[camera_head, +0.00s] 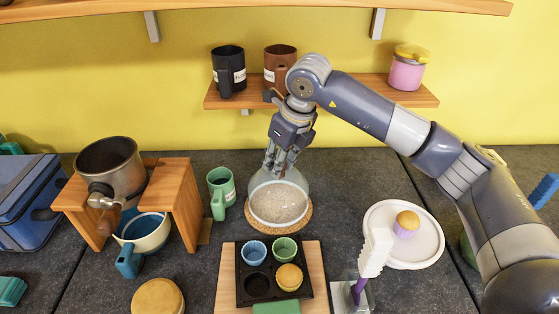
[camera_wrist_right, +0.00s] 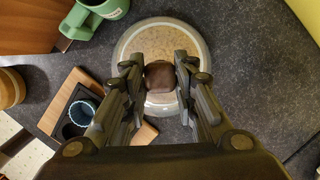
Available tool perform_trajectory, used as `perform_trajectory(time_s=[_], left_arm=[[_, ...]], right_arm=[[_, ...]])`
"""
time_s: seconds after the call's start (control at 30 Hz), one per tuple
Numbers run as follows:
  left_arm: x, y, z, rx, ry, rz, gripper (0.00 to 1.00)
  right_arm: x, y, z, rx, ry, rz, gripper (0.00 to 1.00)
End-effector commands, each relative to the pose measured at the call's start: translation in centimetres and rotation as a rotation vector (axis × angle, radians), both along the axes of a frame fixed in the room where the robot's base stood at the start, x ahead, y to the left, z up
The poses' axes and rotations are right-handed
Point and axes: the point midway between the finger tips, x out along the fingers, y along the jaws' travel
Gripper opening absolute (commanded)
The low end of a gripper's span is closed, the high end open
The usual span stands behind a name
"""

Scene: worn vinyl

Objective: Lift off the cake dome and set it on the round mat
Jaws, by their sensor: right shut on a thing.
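The cake dome (camera_head: 265,190) is clear glass and upright over the round cork mat (camera_head: 307,220). The mat shows through the glass, and its edge shows at the right and front. I cannot tell whether the dome's rim touches the mat. My right gripper (camera_head: 281,168) points down from above and is shut on the dome's dark brown knob (camera_wrist_right: 159,76). In the right wrist view, the knob lies between the fingertips (camera_wrist_right: 159,72), with the dome's round rim (camera_wrist_right: 119,50) around it. A white round plate (camera_head: 425,258) at the right bears a cupcake (camera_head: 406,224), uncovered. My left gripper is out of view.
A green mug (camera_head: 221,190) stands close left of the dome. A dark muffin tin (camera_head: 257,287) on a wooden board (camera_head: 227,292) lies in front. A white-and-purple brush-like tool (camera_head: 377,252) stands front right. A wooden stand with a pot (camera_head: 110,170) is at left.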

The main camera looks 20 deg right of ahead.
Motion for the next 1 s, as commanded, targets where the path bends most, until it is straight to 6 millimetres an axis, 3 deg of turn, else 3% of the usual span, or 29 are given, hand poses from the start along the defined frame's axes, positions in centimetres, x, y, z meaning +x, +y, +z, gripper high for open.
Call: perform_trajectory(time_s=[1.0], left_arm=[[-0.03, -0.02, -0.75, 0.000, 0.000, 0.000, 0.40]], right_arm=[[0.02, 0.02, -0.49, 0.001, -0.002, 0.000, 0.00]])
